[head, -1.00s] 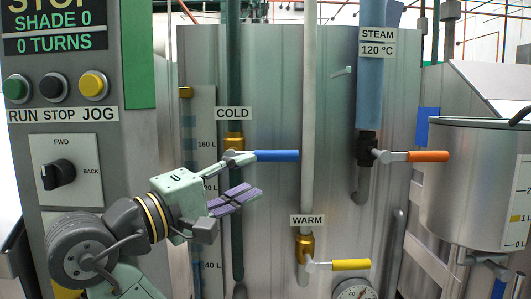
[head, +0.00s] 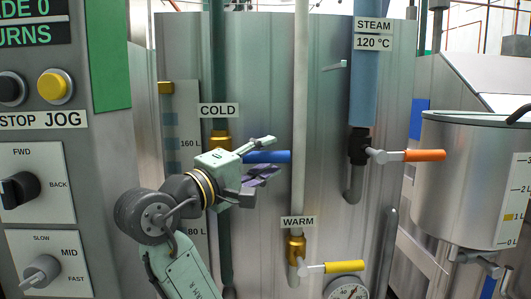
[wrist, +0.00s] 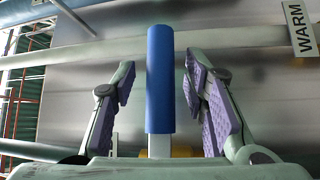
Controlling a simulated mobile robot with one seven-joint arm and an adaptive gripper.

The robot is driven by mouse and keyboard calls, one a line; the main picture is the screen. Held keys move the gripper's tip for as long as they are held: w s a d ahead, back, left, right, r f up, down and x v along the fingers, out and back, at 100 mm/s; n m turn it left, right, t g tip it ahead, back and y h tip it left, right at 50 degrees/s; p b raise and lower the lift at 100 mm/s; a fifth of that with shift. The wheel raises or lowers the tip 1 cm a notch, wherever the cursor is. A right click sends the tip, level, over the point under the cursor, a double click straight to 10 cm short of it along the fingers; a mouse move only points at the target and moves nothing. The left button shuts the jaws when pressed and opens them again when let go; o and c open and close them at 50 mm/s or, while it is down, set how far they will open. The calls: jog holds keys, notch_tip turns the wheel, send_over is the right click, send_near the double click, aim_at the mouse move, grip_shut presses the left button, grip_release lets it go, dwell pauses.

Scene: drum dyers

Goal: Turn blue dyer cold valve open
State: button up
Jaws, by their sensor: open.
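The cold valve's blue handle (head: 267,156) points right, level, from the brass valve body (head: 219,141) under the COLD label (head: 218,110). My gripper (head: 268,157) is at the handle, its jaws spread with purple pads. In the wrist view the blue handle (wrist: 160,80) stands between the two open fingers of my gripper (wrist: 164,95), with a gap on each side. The inner end of the handle and part of the valve are hidden behind my gripper in the head view.
A pale vertical pipe (head: 300,100) runs behind the handle's tip. The yellow WARM handle (head: 344,266) is below right. The orange STEAM handle (head: 424,155) is farther right. The control panel (head: 45,170) stands at the left.

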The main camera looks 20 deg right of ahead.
jog(key=shift+w+d, duration=0.15)
jog(key=shift+d, duration=0.15)
jog(key=shift+c, duration=0.5)
grip_shut()
